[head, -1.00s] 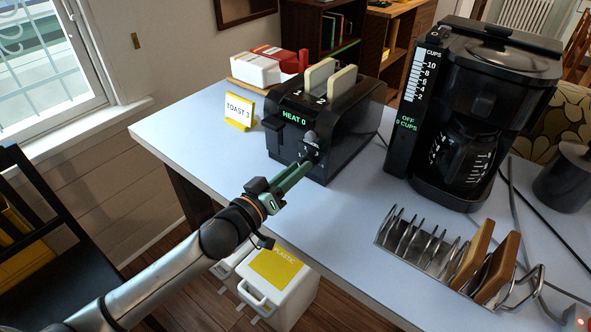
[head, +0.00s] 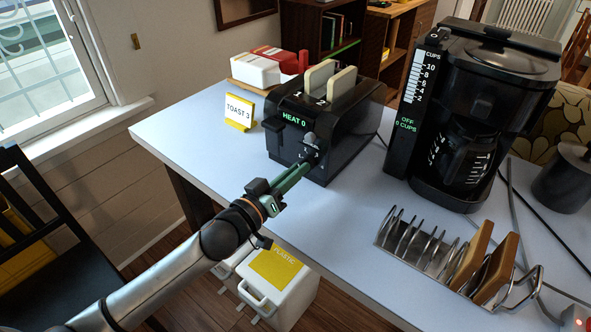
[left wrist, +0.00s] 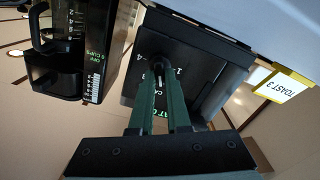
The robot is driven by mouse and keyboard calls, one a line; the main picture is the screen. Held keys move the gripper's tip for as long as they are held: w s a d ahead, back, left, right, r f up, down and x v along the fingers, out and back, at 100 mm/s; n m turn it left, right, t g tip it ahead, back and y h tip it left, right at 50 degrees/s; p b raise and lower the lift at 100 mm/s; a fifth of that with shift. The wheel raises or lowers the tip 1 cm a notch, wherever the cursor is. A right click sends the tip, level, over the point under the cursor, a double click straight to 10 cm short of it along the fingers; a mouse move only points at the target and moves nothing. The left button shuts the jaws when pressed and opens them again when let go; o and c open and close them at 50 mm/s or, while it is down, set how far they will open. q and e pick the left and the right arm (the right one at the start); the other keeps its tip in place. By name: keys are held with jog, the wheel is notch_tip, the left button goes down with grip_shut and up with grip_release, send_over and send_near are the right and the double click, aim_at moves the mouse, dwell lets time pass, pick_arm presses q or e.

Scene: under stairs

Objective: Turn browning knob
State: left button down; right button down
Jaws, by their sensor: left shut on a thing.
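The black toaster (head: 350,140) stands on the pale table with two bread slices (head: 330,80) in its top; its display (head: 294,119) reads HEAT 0. The browning knob (head: 310,139) is on its front face, low on the right, partly hidden by my fingers. My left gripper (head: 309,160) reaches it from the front and is shut on the knob. In the left wrist view the green fingers (left wrist: 160,78) meet at the knob, with dial numbers beside them. A yellow-based sign (head: 239,111) left of the toaster reads TOAST 3. My right gripper is not in view.
A black coffee maker (head: 480,110) stands right of the toaster. A metal rack (head: 410,246) with two brown slices is at the front right. White and red boxes (head: 258,70) sit behind. A white bin (head: 278,287) is below the table's front edge.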

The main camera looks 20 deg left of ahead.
pick_arm(q)
jog(key=m+p, duration=0.2)
jog(key=m, duration=0.3)
jog(key=shift+r, duration=0.15)
jog(key=m+p, duration=0.1)
jog(key=m, duration=0.2)
jog(key=shift+s+d, duration=0.1)
jog(key=shift+d, duration=0.05)
jog(key=shift+m+p, duration=0.45)
jog(key=shift+m, duration=0.95)
jog(key=c, duration=0.9)
grip_release()
jog(key=b+v, duration=0.1)
jog(key=v, duration=1.1)
jog(key=shift+s, duration=0.25)
